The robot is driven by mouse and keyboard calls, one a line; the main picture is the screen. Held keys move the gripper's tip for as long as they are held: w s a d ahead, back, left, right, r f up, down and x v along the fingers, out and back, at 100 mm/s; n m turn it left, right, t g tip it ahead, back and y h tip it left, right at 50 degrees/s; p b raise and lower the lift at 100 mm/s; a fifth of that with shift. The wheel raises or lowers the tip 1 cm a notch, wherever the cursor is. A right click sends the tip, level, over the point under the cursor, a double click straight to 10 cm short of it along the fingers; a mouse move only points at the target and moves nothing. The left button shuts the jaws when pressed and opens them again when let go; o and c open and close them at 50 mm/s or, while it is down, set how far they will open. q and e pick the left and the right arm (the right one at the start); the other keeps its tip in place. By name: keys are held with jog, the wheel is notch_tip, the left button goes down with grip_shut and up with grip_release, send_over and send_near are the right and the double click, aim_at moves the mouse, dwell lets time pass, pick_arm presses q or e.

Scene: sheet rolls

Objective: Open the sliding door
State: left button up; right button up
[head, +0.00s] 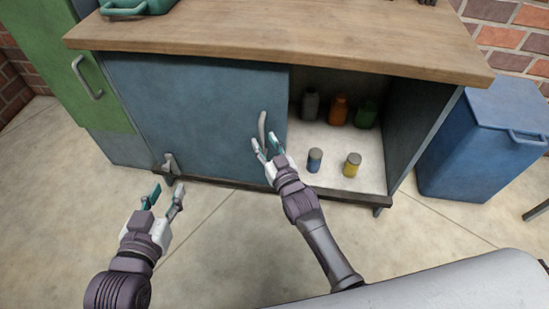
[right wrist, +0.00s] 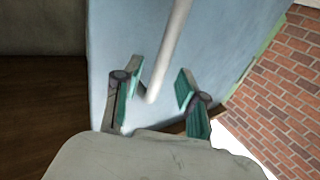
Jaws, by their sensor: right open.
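The blue sliding door (head: 195,105) covers the left part of the cabinet front; the right part stands open. Its pale curved handle (head: 262,127) is upright near the door's right edge. My right gripper (head: 266,149) is open at the handle's lower end. In the right wrist view the handle (right wrist: 168,45) runs down between the spread fingertips of the right gripper (right wrist: 158,85), with no clear grip on it. My left gripper (head: 165,197) is open and empty, in front of the door's lower left, apart from it.
Several bottles and jars, such as an orange bottle (head: 338,110) and a yellow jar (head: 352,165), stand inside the open compartment. A wooden countertop (head: 280,35) overhangs the door. A blue bin (head: 485,140) stands at right, a green cabinet (head: 50,60) at left.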

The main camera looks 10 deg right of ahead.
jog(key=v, duration=0.9)
